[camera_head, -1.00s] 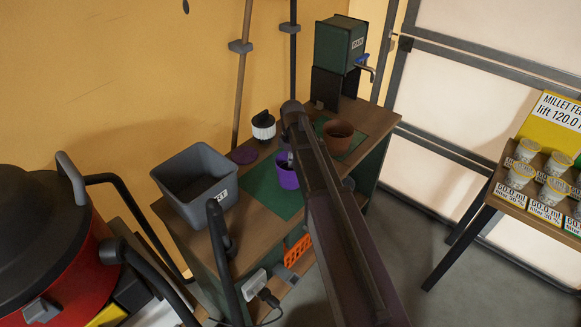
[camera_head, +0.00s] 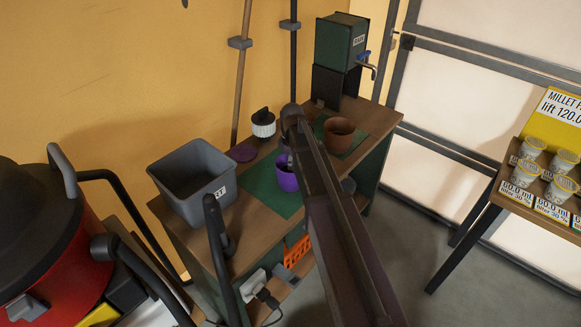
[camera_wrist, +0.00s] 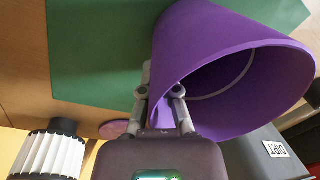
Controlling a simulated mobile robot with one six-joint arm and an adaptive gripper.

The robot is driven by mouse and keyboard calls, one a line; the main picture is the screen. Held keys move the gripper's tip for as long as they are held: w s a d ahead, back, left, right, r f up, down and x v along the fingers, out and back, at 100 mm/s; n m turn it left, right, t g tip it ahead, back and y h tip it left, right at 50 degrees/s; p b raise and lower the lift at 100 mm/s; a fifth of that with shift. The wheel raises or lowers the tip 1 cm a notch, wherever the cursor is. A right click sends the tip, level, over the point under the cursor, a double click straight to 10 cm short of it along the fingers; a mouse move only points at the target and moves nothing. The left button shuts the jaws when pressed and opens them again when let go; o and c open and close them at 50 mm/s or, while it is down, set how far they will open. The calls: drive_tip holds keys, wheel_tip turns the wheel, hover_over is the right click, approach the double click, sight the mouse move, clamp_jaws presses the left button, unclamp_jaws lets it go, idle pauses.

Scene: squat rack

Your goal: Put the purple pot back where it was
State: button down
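The purple pot (camera_head: 287,178) is over the green mat (camera_head: 262,188) on the wooden bench in the head view. In the wrist view the purple pot (camera_wrist: 225,75) fills the upper right, with its mouth tilted towards the camera. My gripper (camera_wrist: 162,85) straddles its wall at the rim. The gripper looks shut on the wall. My arm hides part of this in the head view. I cannot tell whether the pot's base touches the mat.
A grey bin (camera_head: 190,190) stands left of the pot. A purple disc (camera_head: 243,153) and a white ribbed item with black top (camera_head: 263,124) are behind it. A brown pot (camera_head: 339,136) and a green tank (camera_head: 340,42) are to the right.

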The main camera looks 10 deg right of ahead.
drive_tip(key=shift+f, duration=0.2)
drive_tip(key=c, duration=0.8)
unclamp_jaws()
drive_tip(key=shift+r, duration=0.1)
drive_tip(key=shift+r, duration=0.15)
wheel_tip(320, 180, up, 12)
drive_tip(key=w+p, duration=0.1)
drive_tip(key=p, duration=1.1)
drive_tip(key=shift+d, duration=0.25)
drive_tip(key=s+a+m+t, duration=0.1)
drive_tip(key=s+m, duration=1.2)
drive_tip(key=s, duration=0.7)
drive_tip(key=shift+s+a, duration=0.3)
drive_tip(key=shift+s, duration=0.1)
